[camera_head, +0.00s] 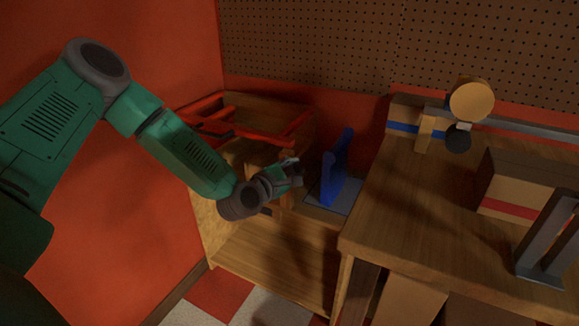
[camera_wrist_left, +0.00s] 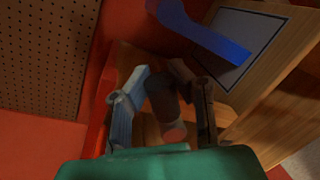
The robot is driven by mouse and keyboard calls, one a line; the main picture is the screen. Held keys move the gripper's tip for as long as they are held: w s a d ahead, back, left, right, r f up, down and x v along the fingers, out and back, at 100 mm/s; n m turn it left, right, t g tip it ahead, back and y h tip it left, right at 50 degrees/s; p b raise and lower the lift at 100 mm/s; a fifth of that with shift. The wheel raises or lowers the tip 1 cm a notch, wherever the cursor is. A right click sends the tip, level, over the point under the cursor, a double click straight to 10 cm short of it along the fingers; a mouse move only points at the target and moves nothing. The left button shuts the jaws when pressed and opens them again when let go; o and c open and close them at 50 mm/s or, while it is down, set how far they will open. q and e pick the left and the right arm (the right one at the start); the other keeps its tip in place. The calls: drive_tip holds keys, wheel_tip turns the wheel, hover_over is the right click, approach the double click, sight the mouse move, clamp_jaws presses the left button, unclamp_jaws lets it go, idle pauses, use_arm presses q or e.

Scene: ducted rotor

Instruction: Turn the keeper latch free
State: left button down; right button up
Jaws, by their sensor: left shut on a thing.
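My left gripper (camera_head: 290,172) reaches in from the left to the front of a wooden cabinet. In the left wrist view its two fingers (camera_wrist_left: 165,100) stand on either side of a dark, rounded piece with a reddish end (camera_wrist_left: 172,130), which I take to be the keeper latch. The gripper is shut on this piece. Shadow and the fingers hide part of it, so its exact turn is unclear. In the head view the gripper covers most of it. My right gripper is in neither view.
Red bars (camera_head: 225,128) lie across the cabinet top (camera_head: 262,108). A blue upright bracket (camera_head: 330,178) stands on a grey plate (camera_head: 345,196) just right of the gripper. A workbench (camera_head: 400,200) carries a box (camera_head: 525,185) and a grey stand (camera_head: 548,240). A pegboard (camera_head: 310,45) is behind.

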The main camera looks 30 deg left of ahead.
use_arm(q)
drive_tip(key=f+m, duration=0.1)
drive_tip(key=m, duration=0.1)
drive_tip(key=d+f+m+y, duration=0.1)
drive_tip(key=f+m, duration=0.3)
drive_tip(key=shift+s+d+m+g+y, duration=0.2)
drive_tip(key=shift+m+g+y, duration=0.1)
drive_tip(key=shift+y, duration=0.1)
idle(0.5)
drive_tip(key=c, duration=1.3)
unclamp_jaws()
drive_tip(key=shift+a+r, duration=0.1)
drive_tip(key=shift+r, duration=0.05)
